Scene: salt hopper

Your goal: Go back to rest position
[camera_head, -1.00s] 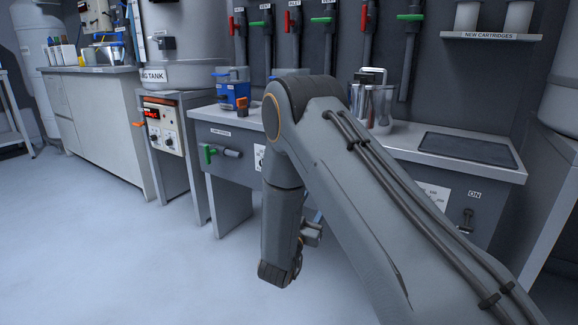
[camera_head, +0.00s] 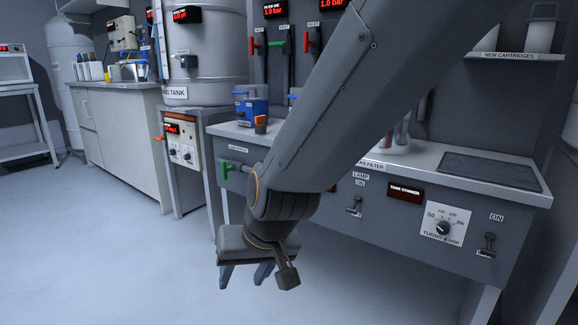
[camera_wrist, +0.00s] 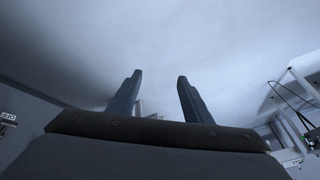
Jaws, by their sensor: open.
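My gripper (camera_head: 244,278) hangs at the end of my folded arm, low in front of the bench in the head view. Its two fingers point down toward the floor. In the wrist view my gripper (camera_wrist: 158,95) shows both dark fingers apart with nothing between them. My arm crosses the head view from the upper right and hides part of the bench top and the wall pipes.
A grey bench (camera_head: 470,205) with a knob panel and switches stands behind my arm. A blue device (camera_head: 252,112) sits on it. A control box (camera_head: 181,140) and tank (camera_head: 205,60) stand to the left. The floor (camera_head: 110,250) at left is clear.

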